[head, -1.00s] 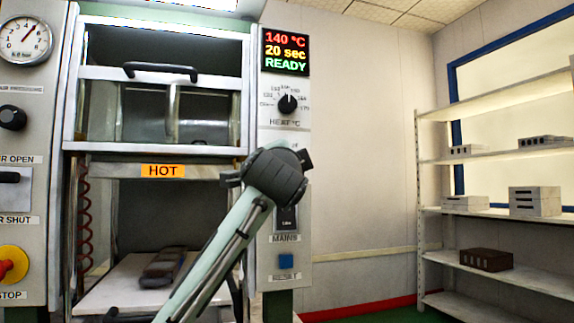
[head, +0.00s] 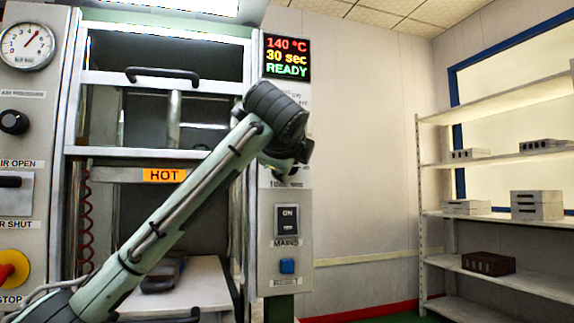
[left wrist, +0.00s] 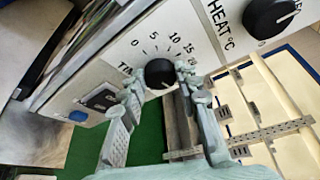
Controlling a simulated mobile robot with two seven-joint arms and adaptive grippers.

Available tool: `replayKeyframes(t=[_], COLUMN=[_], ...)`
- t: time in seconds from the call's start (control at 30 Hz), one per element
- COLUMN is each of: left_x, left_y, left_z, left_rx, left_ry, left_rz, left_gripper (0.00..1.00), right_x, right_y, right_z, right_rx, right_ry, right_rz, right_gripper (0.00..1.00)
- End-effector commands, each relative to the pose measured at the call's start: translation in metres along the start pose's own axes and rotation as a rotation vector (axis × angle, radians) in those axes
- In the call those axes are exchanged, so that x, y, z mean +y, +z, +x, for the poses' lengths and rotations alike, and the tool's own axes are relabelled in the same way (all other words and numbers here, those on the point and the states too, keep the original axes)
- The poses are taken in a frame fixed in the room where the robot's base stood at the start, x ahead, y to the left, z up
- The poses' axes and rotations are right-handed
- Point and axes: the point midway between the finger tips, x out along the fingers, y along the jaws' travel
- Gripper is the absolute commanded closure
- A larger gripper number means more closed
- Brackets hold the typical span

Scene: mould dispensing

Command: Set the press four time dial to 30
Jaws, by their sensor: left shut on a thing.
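The black time dial (left wrist: 159,73) is on the press's pale control panel in the left wrist view, with a printed scale of numbers around it. The two fingers of my left gripper (left wrist: 161,82) are closed on its sides. In the head view my left wrist and gripper (head: 290,150) cover the time dial. The display (head: 287,57) reads 140 °C, 30 sec and READY. My right gripper is not in view.
The black heat dial (left wrist: 270,17) sits beside the time dial; my arm hides it in the head view. Below are the mains switch (head: 287,220), reading ON, and the blue reset button (head: 287,266). A shelf rack (head: 490,215) with grey blocks stands at right.

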Motion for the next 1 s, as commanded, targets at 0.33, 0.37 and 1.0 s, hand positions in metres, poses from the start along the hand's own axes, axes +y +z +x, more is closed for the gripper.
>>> replayKeyframes(t=[0.33,0.37,1.0], left_x=[-0.0005,-0.0005,-0.0007], left_y=[-0.0007,-0.0007,-0.0009], left_z=[0.0002,0.0003,0.0003], left_rx=[0.000,0.000,0.001], left_ry=[0.041,0.042,0.043], left_rz=[0.094,0.097,0.103], left_gripper=[0.97,0.97,0.47], right_x=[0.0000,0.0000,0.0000], right_y=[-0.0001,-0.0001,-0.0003], right_z=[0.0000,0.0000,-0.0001], right_rx=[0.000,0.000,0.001], right_ry=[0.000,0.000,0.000], right_rz=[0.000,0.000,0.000], right_gripper=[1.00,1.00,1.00])
